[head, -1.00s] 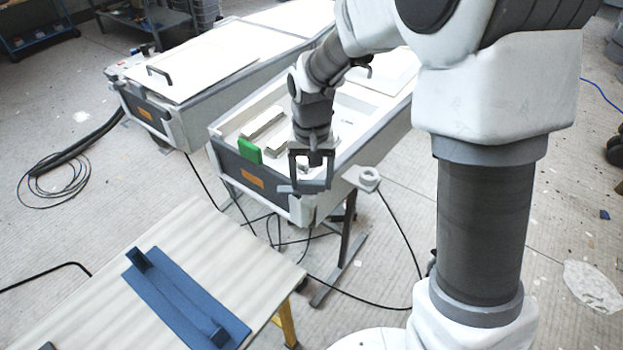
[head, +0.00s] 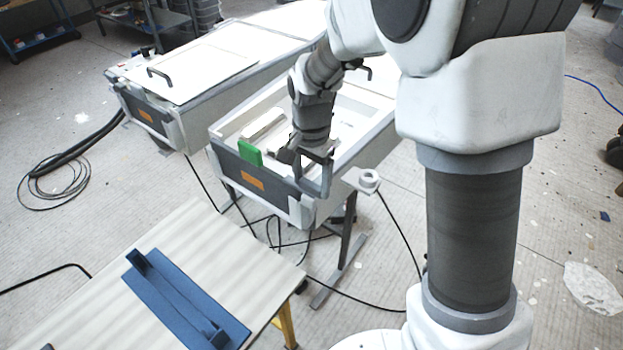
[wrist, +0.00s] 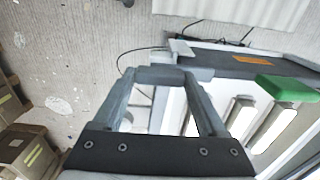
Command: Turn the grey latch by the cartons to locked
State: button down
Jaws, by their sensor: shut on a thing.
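My gripper (head: 316,170) is at the near right corner of the nearer mould box (head: 222,165). In the wrist view, its fingertips (wrist: 165,76) are closed on the grey latch (wrist: 160,74), a short grey bar at the box's end. The fingers hide part of the latch, and its locked or unlocked marking cannot be read. A green block (head: 250,152) sits on the box's front edge, left of my gripper; it also shows in the wrist view (wrist: 287,88). The cartons (wrist: 24,150) are on the floor at lower left in the wrist view.
A second mould box (head: 190,115) with a handled white lid stands behind left. A table (head: 100,270) with a blue angled piece (head: 180,295) is in front. Cables hang below the box.

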aim_at(311, 184)
jog(key=shift+w, duration=0.1)
dwell(0.3)
grip_release()
notch_tip(311, 184, up, 18)
jog(key=p, duration=0.1)
jog(key=shift+f+p, duration=0.25)
jog(key=shift+p, duration=0.15)
jog(key=s+d+r+n+t, duration=0.1)
jog(key=s+d+n+t, duration=0.1)
jog(key=s+d, duration=0.4)
jog(key=s+d+n+t, duration=0.3)
jog(key=s+d+n, duration=0.2)
jog(key=s, duration=0.7)
jog(key=shift+s+d+r+n+t, duration=0.3)
jog(key=shift+s+d+r, duration=0.05)
jog(key=shift+d, duration=0.25)
